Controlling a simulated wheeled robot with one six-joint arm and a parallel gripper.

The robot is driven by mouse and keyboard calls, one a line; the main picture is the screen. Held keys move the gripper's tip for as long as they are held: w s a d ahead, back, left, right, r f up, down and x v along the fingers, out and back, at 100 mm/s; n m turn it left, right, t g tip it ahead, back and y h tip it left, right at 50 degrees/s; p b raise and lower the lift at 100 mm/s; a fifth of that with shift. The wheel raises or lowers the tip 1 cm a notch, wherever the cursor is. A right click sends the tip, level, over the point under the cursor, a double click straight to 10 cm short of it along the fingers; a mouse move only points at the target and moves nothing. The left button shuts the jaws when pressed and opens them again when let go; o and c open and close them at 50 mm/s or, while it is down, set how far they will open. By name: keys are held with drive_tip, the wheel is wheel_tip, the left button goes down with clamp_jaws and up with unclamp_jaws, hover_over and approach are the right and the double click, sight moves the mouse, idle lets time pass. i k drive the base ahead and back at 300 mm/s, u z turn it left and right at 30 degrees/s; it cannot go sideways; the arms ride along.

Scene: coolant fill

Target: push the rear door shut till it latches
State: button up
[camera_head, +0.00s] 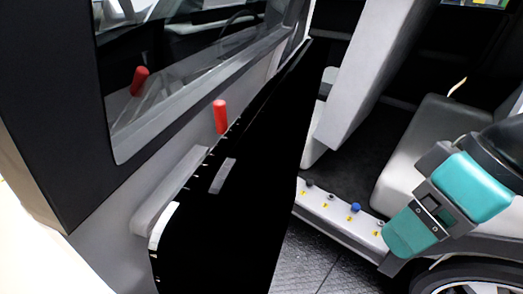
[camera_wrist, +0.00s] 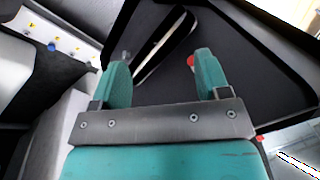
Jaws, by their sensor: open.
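The rear door stands open in the head view, its black side (camera_head: 245,200) facing the right and its grey window side to the left. A red peg (camera_head: 220,117) stands upright by the window, with a second red shape mirrored in the glass. My gripper (camera_head: 405,238) is at the right, in front of the seat and sill, apart from the door. In the wrist view my gripper (camera_wrist: 163,75) shows two teal fingers spread apart with nothing held. A dark panel (camera_wrist: 265,75), seemingly the door, lies beyond them. The latch cannot be made out.
The door sill (camera_head: 335,208) carries several small knobs, one blue, with yellow labels; it also shows in the wrist view (camera_wrist: 65,35). Pale seats (camera_head: 415,150) fill the cabin. A wheel (camera_head: 465,278) is at the lower right. Patterned floor (camera_head: 315,262) lies between door and sill.

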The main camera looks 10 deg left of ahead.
sight(220, 221)
drive_tip(key=z, duration=0.8)
drive_tip(key=k, duration=1.35)
drive_tip(key=u, duration=1.5)
drive_tip(key=i, duration=0.5)
drive_tip(key=z, duration=0.05)
